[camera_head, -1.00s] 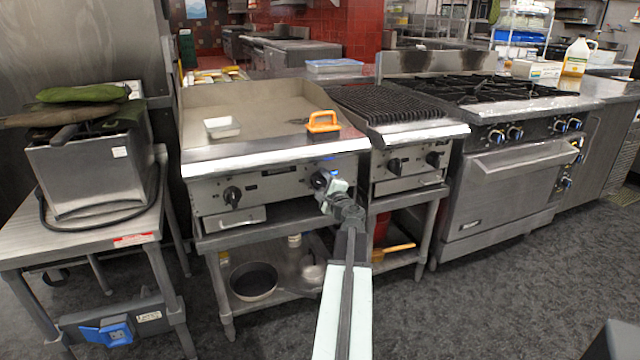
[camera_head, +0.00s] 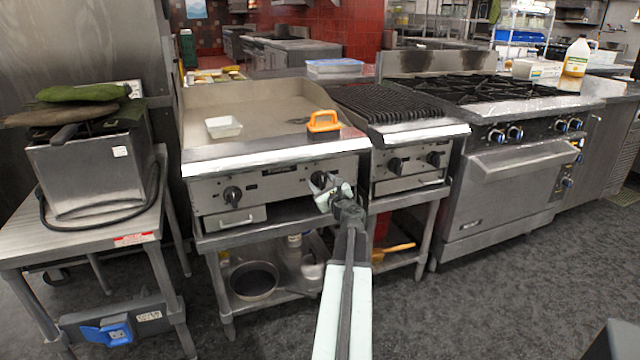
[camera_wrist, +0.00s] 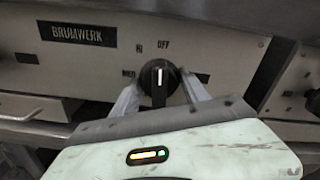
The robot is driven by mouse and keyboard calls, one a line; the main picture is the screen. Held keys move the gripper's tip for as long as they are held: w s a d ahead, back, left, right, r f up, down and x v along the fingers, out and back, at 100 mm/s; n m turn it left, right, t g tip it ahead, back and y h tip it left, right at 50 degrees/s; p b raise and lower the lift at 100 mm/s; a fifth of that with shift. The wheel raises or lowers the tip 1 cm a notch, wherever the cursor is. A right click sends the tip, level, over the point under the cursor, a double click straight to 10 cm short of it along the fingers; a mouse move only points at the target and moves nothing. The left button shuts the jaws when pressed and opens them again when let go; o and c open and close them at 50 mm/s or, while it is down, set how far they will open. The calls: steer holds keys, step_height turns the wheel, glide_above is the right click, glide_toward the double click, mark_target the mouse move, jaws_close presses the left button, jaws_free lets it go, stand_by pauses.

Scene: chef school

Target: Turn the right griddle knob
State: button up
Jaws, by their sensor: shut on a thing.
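The right griddle knob (camera_wrist: 158,73) is round and black with a white mark. In the wrist view the mark points about straight up, toward the OFF label, with HI and MED to its left. My gripper (camera_wrist: 161,88) has one finger on each side of the knob and is shut on it. In the head view my gripper (camera_head: 325,189) is at the right end of the griddle's front panel and partly hides the knob. The left griddle knob (camera_head: 232,195) is black and untouched. The griddle (camera_head: 250,115) has a flat steel top.
On the griddle lie a white tray (camera_head: 223,127) and an orange-handled tool (camera_head: 323,121). A charbroiler (camera_head: 390,105) with its own knobs stands close on the right, then a range (camera_head: 520,165). A lower shelf holds a pan (camera_head: 254,280). The floor in front is clear.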

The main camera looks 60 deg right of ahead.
mark_target(323, 185)
steer(key=shift+w+m, duration=0.1)
steer(key=shift+m, duration=0.5)
steer(key=o, duration=1.1)
steer(key=v, duration=0.8)
steer(key=shift+w, duration=0.1)
